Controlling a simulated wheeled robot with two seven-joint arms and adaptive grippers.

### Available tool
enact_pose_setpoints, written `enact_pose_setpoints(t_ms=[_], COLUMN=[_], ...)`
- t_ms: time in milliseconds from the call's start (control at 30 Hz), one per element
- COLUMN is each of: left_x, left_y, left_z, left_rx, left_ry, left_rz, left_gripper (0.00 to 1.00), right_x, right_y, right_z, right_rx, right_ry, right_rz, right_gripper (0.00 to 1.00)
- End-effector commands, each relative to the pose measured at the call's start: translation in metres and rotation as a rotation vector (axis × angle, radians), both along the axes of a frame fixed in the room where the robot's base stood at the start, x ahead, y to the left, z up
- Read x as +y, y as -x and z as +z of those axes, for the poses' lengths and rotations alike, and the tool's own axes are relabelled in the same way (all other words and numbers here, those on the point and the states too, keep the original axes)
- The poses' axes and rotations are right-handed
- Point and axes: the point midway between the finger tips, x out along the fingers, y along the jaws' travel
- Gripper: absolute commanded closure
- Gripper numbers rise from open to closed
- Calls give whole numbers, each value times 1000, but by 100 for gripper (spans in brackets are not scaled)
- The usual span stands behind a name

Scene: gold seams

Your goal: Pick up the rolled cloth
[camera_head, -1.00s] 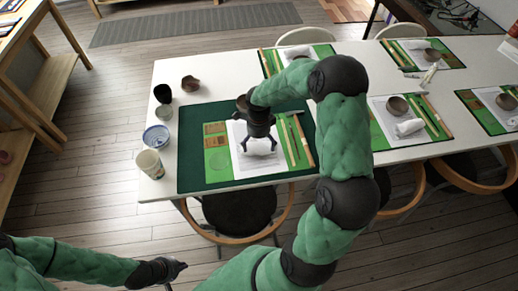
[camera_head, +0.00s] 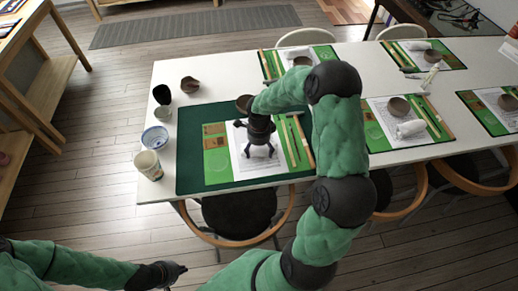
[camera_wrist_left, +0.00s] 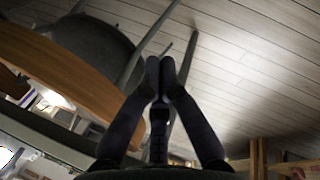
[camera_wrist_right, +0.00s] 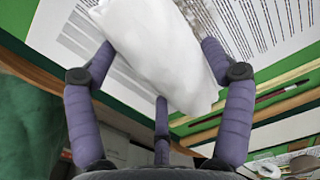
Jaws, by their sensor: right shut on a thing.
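The rolled cloth (camera_wrist_right: 160,50) is a white roll between the fingers of my right gripper (camera_wrist_right: 160,75) in the right wrist view. That gripper is shut on it, above a printed sheet. In the head view my right gripper (camera_head: 258,150) is over the white sheet (camera_head: 240,168) on the dark green mat (camera_head: 192,160), and the cloth is hidden by the gripper. Whether the cloth still touches the sheet I cannot tell. My left gripper (camera_head: 172,272) is low at the front left, off the table. In the left wrist view (camera_wrist_left: 160,75) its fingers are together and empty.
A brown bowl (camera_head: 243,103) stands behind my right gripper. A patterned cup (camera_head: 148,166), a blue-rimmed bowl (camera_head: 156,138) and a dark cup (camera_head: 162,94) line the table's left edge. A stool (camera_head: 240,213) is at the front. Other place settings fill the right side.

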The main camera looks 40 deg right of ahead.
Motion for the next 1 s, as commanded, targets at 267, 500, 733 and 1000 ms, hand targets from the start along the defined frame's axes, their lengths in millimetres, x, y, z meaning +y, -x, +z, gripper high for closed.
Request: enact_pose_setpoints(t_ms=[267, 500, 733, 1000], left_x=[0, 0, 0, 0], left_y=[0, 0, 0, 0], left_z=[5, 19, 35, 45], left_rx=[0, 0, 0, 0], left_ry=[0, 0, 0, 0], left_rz=[0, 0, 0, 0], left_gripper=[100, 100, 100, 100], right_x=[0, 10, 48, 103], right_y=[1, -4, -19, -39], right_z=[9, 44, 94, 117], right_rx=[2, 0, -2, 1], right_ry=[0, 0, 0, 0], right_rz=[1, 4, 6, 5], right_gripper=[49, 49, 49, 49])
